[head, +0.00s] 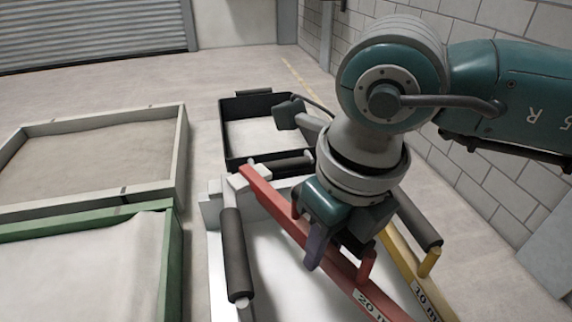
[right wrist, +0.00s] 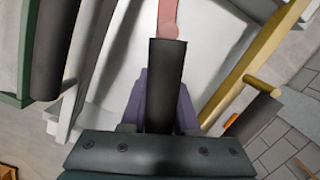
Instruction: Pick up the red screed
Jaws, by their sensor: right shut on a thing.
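The red screed (head: 283,220) is a long red bar with a "20 m" label. It lies slantwise over the white tray (head: 214,240) in the head view. Its dark handle (right wrist: 165,85) runs between my purple fingers in the right wrist view, with a red post (right wrist: 168,18) at its far end. My right gripper (head: 335,250) is shut on this handle; it also shows in the right wrist view (right wrist: 160,105). The arm and hand hide most of the handle in the head view. I cannot tell whether the bar touches the tray rim. My left gripper is not in view.
A yellow screed (head: 398,258) with a "10 m" label lies close on the right. A black bin (head: 228,148) stands behind the tray. A green-framed sandbed (head: 172,260) and a grey-framed one (head: 182,150) are on the left. A block wall bounds the right.

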